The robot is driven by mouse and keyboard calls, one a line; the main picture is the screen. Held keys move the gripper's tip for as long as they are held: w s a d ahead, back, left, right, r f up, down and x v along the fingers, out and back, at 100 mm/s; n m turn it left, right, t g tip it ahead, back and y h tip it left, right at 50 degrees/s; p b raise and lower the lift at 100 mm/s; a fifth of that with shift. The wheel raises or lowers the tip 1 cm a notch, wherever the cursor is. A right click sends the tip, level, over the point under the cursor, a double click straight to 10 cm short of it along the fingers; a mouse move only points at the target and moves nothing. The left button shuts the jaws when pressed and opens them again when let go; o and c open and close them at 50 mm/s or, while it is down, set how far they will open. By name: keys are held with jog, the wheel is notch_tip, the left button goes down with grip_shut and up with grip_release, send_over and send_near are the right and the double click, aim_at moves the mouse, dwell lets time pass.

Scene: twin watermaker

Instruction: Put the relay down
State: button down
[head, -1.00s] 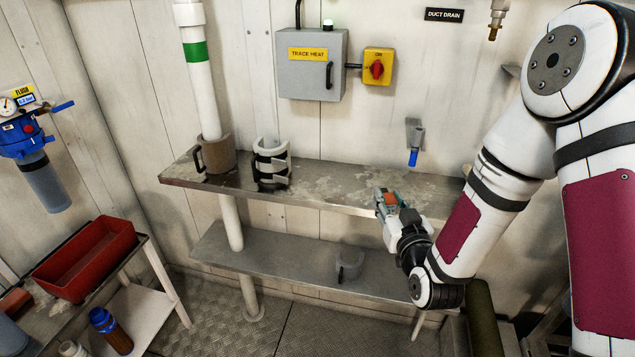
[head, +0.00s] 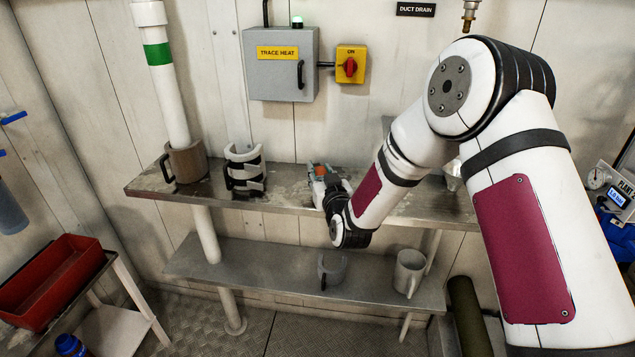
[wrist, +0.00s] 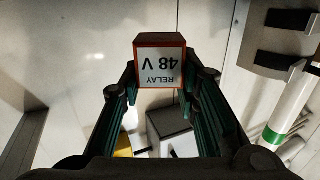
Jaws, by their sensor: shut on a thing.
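The relay (wrist: 160,66) is a small block with an orange-red edge and a pale face marked "RELAY 48 V", upside down in the wrist view. My gripper (wrist: 160,85) is shut on it, with a finger at each side. In the head view the orange part of the relay (head: 320,171) shows at my gripper (head: 318,182), over the steel upper shelf (head: 290,199). My gripper hides most of the relay there. I cannot tell whether the relay touches the shelf.
A trace heat box (head: 282,75) hangs behind.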

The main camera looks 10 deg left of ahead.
jog(key=shift+w+a, duration=0.3)
jog(key=shift+w, duration=0.05)
jog(key=shift+w+a+f, duration=0.1)
jog(key=shift+f, duration=1.7)
jog(key=shift+f, duration=0.2)
jog(key=c, duration=1.2)
grip_release()
jog(key=shift+r, duration=0.2)
jog(key=v, duration=1.2)
